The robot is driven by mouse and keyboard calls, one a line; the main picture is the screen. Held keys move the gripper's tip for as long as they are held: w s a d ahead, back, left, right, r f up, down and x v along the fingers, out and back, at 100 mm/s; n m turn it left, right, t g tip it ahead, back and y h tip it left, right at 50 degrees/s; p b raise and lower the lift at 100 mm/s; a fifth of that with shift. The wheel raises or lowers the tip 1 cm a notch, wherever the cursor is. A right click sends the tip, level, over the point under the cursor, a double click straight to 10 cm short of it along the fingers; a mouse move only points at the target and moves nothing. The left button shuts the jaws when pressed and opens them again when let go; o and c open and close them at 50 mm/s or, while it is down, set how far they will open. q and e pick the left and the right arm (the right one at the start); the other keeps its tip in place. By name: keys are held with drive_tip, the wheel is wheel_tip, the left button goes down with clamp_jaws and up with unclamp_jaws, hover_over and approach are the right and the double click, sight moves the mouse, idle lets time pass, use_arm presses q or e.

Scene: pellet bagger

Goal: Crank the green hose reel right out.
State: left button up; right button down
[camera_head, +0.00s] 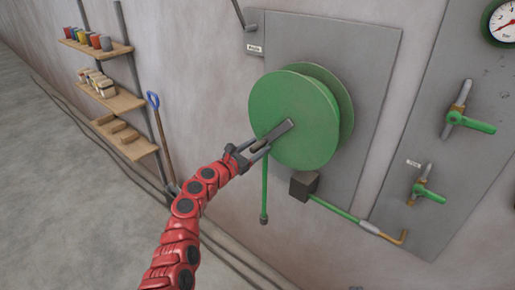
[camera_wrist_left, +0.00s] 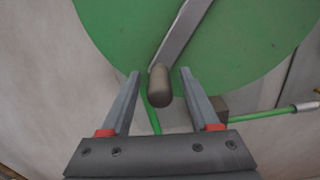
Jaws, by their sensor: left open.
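The green hose reel (camera_head: 300,108) is mounted on a grey wall panel. Its grey crank arm (camera_head: 279,131) runs from the hub down to the left. In the left wrist view the crank arm (camera_wrist_left: 182,32) ends in a dark brown handle knob (camera_wrist_left: 160,86), which lies between the open fingers of my left gripper (camera_wrist_left: 160,80), with a gap on both sides. In the head view my left gripper (camera_head: 258,148) is at the lower left edge of the reel and hides the knob. A green hose (camera_head: 264,192) hangs below the reel. My right gripper is not seen.
A dark box (camera_head: 303,184) sits below the reel, with a green pipe (camera_head: 335,208) leading right. Green-handled valves (camera_head: 470,123) and a gauge (camera_head: 504,22) are on the right panel. Shelves (camera_head: 105,95) and a blue-handled shovel (camera_head: 160,135) stand at left.

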use_arm(q)
drive_tip(key=shift+w+d+f, duration=0.1)
drive_tip(key=shift+w, duration=0.05)
clamp_jaws()
idle(0.4)
idle(1.0)
